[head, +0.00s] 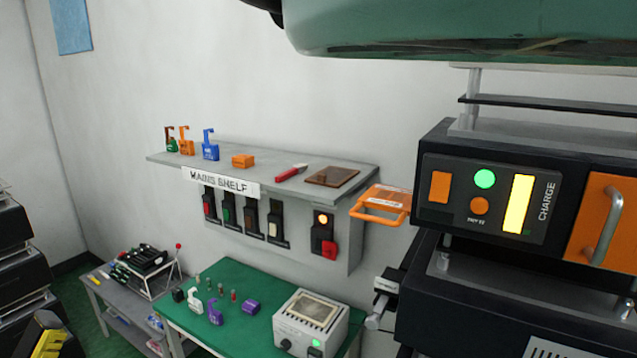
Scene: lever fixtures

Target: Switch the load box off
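A light grey box (288,325), which looks like the load box, stands on the right part of the green-topped bench (240,278). It has a framed pale panel (311,311) on top. Its front has a dark round knob (285,344) and a small switch (315,351) that shows green at the lower right. The switch is too small to tell which way it is tipped. The bottom of the box is cut off by the frame edge.
A grey wall shelf labelled MAINS SHELF (222,182) carries padlocks and has several switches below. A black charger cabinet (480,205) stands close on the right, with a grey fitting (382,300) jutting toward the bench. Small coloured parts lie left of the box.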

